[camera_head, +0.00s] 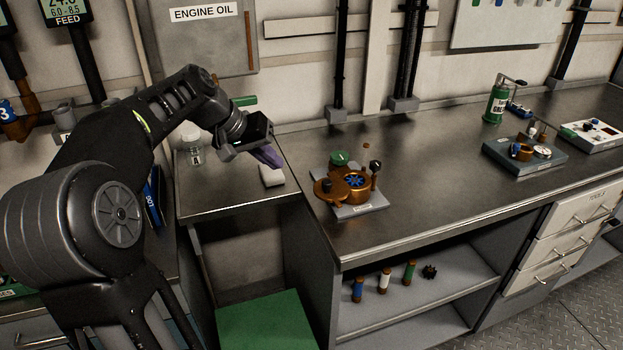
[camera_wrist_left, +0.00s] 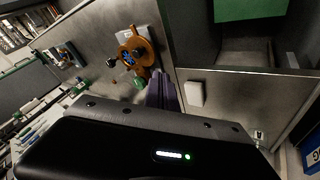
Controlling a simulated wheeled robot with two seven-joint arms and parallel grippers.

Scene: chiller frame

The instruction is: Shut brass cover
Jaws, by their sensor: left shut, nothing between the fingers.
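A small brass pump-like unit stands on a grey base plate (camera_head: 362,211) on the steel bench. Its round brass housing (camera_head: 369,188) is open on top and shows a blue wheel (camera_head: 355,180) inside. The round brass cover (camera_head: 327,190) is swung out to the left of the housing, leaving the wheel uncovered. A green knob (camera_head: 340,158) is behind, and a black-topped lever (camera_head: 375,167) is at the right. My left gripper (camera_head: 270,158) is shut and empty, above the bench left of the unit. Its purple fingers (camera_wrist_left: 163,92) point toward the unit in the left wrist view. My right gripper is out of view.
A white block (camera_head: 272,177) lies under the left gripper, with a small jar (camera_head: 194,152) farther left. A green grease can (camera_head: 497,101) and a blue-grey tray (camera_head: 525,160) stand to the right. The bench between the unit and the tray is clear.

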